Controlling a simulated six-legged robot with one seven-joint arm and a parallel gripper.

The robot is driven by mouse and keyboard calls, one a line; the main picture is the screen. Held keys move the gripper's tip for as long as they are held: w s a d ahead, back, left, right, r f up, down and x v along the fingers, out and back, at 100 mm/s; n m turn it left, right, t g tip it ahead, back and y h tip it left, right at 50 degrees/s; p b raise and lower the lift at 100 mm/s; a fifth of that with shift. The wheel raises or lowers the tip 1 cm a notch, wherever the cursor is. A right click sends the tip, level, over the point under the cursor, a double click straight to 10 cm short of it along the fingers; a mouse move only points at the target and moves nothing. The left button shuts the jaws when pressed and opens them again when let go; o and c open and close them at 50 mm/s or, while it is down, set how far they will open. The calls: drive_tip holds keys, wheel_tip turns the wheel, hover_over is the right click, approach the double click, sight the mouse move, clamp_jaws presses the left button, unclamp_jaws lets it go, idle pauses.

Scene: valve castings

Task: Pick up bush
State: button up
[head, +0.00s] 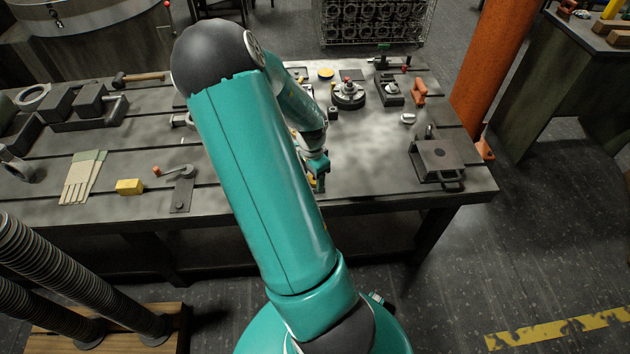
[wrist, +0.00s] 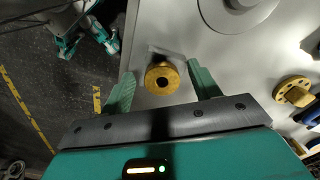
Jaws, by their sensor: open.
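A brass-coloured round bush (wrist: 157,88) with a dark hole in its middle stands on the grey table (wrist: 165,22) in the wrist view. My gripper (wrist: 161,70) is open, with one green finger to the left of the bush and one to the right. Gaps show between the bush and both fingers, and nothing is held. How far the fingertips are above the table is hard to tell. In the head view my gripper (head: 318,180) is over the front part of the bench, partly behind my arm. I cannot make out the bush clearly there.
A grey disc (wrist: 238,8) lies beyond the bush, and a yellow flanged part (wrist: 294,90) lies to the right. In the head view a dark box-like fixture (head: 438,158) stands at right. A yellow block (head: 130,187) and gloves (head: 83,177) lie left.

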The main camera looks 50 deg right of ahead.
sight(312, 180)
drive_tip(key=shift+f, duration=0.2)
drive_tip(key=shift+c, duration=0.2)
drive_tip(key=c, duration=1.3)
drive_tip(key=shift+o, duration=0.2)
drive_tip(key=shift+r, duration=0.15)
drive_tip(key=shift+w+r, duration=0.1)
drive_tip(key=shift+r, duration=0.45)
wheel_tip(312, 180, up, 2)
drive_tip(key=shift+r, duration=0.15)
drive_tip(key=s+a+r, duration=0.6)
drive_tip(key=s+r, duration=0.3)
drive_tip(key=s, duration=0.3)
drive_tip(key=shift+s+r, duration=0.2)
drive_tip(key=shift+s, duration=0.2)
